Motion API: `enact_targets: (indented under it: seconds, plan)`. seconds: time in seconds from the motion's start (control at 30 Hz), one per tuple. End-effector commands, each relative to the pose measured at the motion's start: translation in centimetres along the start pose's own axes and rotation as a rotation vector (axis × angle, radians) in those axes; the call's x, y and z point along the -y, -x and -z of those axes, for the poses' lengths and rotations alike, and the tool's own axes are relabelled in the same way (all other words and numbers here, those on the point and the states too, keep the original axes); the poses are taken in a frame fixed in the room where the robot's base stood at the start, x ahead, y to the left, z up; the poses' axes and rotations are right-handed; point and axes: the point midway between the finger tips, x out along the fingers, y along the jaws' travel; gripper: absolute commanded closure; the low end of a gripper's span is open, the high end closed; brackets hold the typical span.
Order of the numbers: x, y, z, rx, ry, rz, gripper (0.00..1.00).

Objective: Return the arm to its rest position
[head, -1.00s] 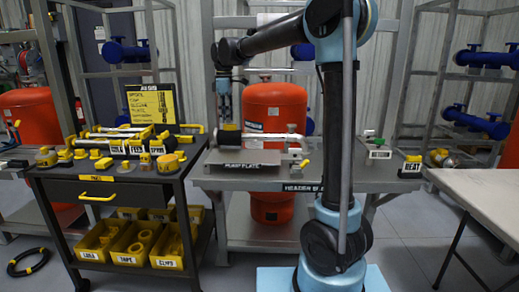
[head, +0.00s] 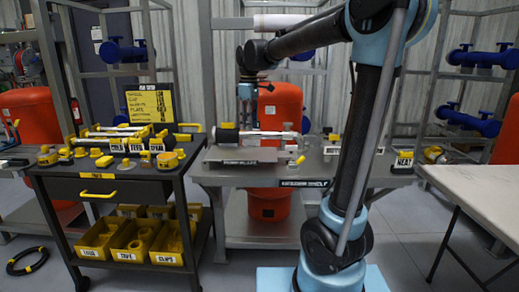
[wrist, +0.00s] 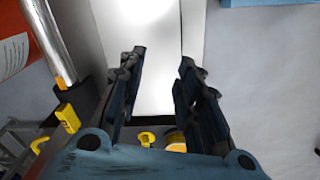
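My gripper (wrist: 160,88) shows in the wrist view with its two dark fingers apart and nothing between them. In the head view my arm reaches from the blue base up and over to the left, and my gripper (head: 248,93) hangs down above the workbench, in front of the orange tank (head: 281,108). It is above and apart from the horizontal pipe (head: 268,136) on the bench. The fingertips are too small to read in the head view.
The workbench (head: 305,171) holds a grey plate (head: 243,156) and small labelled parts. A dark cart (head: 60,188) with yellow bins (head: 130,243) stands left. A pale table (head: 478,188) stands right. Metal racks with blue pipes stand behind.

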Motion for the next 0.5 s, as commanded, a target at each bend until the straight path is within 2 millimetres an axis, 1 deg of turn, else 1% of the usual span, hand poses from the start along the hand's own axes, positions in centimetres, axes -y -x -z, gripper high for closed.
enact_targets:
  seconds: [0.03, 0.2, 0.37, 0.5]
  plan:
    - [0.4, -0.3, -2.0, -0.003, -0.047, -0.005, 0.68]
    - [2.0, -1.8, -7.8, -0.018, -0.211, -0.021, 0.68]
    - [3.9, -3.7, -12.8, -0.032, -0.365, -0.036, 0.68]
    - [5.9, -5.8, -16.8, -0.044, -0.498, -0.049, 0.68]
